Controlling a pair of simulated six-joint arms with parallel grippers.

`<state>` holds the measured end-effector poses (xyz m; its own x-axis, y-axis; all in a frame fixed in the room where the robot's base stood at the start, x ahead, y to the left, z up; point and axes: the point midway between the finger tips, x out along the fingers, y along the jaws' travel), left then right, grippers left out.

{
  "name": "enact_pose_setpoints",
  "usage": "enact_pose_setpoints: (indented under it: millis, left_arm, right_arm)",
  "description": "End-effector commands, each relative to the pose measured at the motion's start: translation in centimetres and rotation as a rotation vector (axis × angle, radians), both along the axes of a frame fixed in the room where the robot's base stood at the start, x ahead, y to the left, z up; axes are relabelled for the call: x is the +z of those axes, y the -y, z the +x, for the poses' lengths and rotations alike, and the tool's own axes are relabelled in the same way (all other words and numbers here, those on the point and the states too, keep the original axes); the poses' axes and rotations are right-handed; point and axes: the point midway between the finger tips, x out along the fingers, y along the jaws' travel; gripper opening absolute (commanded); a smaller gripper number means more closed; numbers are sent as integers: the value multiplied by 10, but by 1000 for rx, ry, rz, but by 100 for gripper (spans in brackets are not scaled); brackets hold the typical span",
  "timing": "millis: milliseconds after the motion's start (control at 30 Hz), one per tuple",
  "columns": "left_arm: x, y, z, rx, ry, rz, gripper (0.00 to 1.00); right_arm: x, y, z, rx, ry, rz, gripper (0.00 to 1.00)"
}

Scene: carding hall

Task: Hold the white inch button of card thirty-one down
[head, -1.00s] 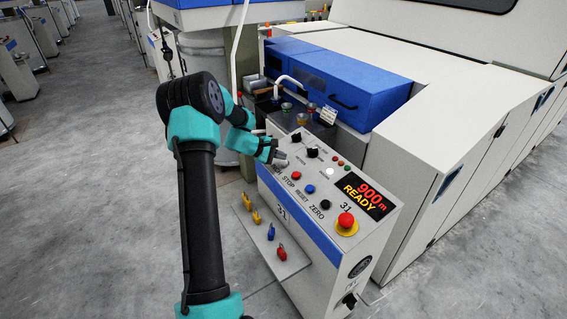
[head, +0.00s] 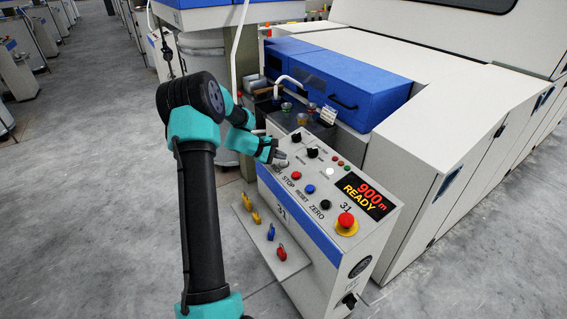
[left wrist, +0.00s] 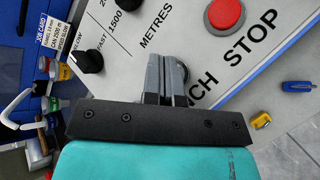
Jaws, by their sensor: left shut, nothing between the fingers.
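The control panel of card thirty-one (head: 280,187), marked 31, slopes towards me in the head view. The white inch button is hidden behind my left gripper (head: 283,162); only a dark rim (left wrist: 183,72) shows beside the fingers in the left wrist view, next to the partly covered INCH label (left wrist: 200,90). My left gripper (left wrist: 166,70) is shut and empty, with its fingertips over the button's place. I cannot tell whether they touch or press it. The display (head: 364,197) reads 900 m READY. My right gripper is not in view.
The red stop button (head: 296,175) sits just beside the fingers. Blue reset (head: 310,189), black zero (head: 325,205) and a red mushroom button (head: 346,220) follow. Black knobs (head: 312,152) stand behind. Coloured pegs (head: 270,232) lie on a low shelf.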

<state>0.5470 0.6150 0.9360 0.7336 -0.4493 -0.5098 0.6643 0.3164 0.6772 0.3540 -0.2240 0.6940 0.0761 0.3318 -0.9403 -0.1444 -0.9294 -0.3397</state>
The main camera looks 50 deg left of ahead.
Motion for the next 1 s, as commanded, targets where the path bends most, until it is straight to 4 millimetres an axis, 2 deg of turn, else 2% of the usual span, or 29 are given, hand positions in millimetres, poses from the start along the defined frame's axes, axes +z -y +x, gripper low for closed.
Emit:
enact_pose_setpoints:
  millis: [700, 1000]
  left_arm:
    - [0, 0, 0, 0, 0, 0, 0]
    - [-8, 0, 2, 1, 0, -1, 0]
  right_arm:
    - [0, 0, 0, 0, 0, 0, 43]
    - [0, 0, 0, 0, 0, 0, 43]
